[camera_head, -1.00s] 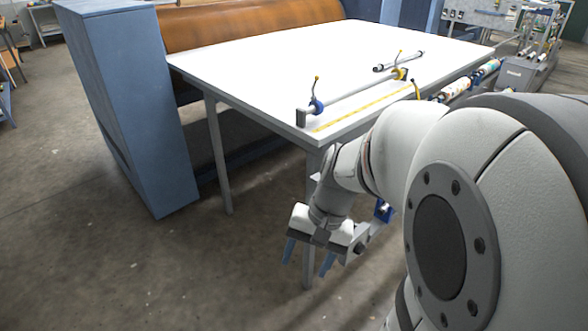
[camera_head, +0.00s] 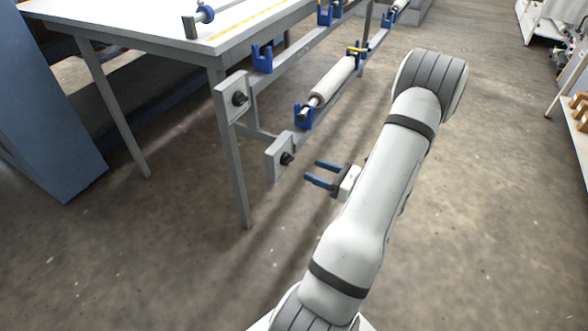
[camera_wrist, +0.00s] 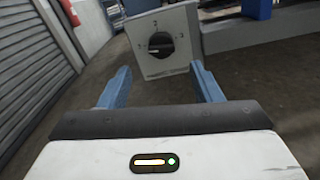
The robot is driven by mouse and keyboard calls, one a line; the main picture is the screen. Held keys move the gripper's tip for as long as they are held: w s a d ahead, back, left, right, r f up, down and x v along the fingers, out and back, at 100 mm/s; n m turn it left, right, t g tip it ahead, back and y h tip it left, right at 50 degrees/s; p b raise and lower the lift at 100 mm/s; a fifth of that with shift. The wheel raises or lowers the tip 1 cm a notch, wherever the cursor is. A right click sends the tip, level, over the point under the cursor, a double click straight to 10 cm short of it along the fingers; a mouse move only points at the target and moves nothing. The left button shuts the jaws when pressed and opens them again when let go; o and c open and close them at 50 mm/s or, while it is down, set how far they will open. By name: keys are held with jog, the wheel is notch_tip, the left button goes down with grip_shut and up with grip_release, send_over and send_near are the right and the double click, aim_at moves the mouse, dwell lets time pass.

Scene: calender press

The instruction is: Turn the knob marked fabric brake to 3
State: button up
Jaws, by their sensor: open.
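Two grey boxes, each with a black knob, are fixed to the frame at the table's end in the head view. The upper knob (camera_head: 239,98) is near the table leg; the lower knob (camera_head: 287,158) is nearer my gripper. My gripper (camera_head: 312,173) is open and empty, right of the lower box with a gap between. In the wrist view a black knob (camera_wrist: 161,45) on a light plate shows ahead, between and beyond my open fingers (camera_wrist: 160,70). Small numerals surround it, a 2 at the top. I cannot read any name label or be sure of the pointer's direction.
The white table (camera_head: 150,30) stands at upper left. Blue roller holders (camera_head: 262,60) and a pale fabric roll (camera_head: 334,80) sit on rails behind the boxes. A blue cabinet (camera_head: 45,120) is at far left. The floor in front and right is clear.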

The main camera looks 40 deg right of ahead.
aim_at(291, 162)
jog(key=b+x, duration=0.1)
jog(key=x, duration=0.6)
jog(key=shift+w+a, duration=0.1)
jog(key=shift+w, duration=0.2)
jog(key=shift+c, duration=0.3)
jog(key=c, duration=0.9)
jog(key=shift+a+f, duration=0.1)
jog(key=shift+a, duration=0.1)
jog(key=shift+c, duration=0.2)
jog(key=shift+d, duration=0.1)
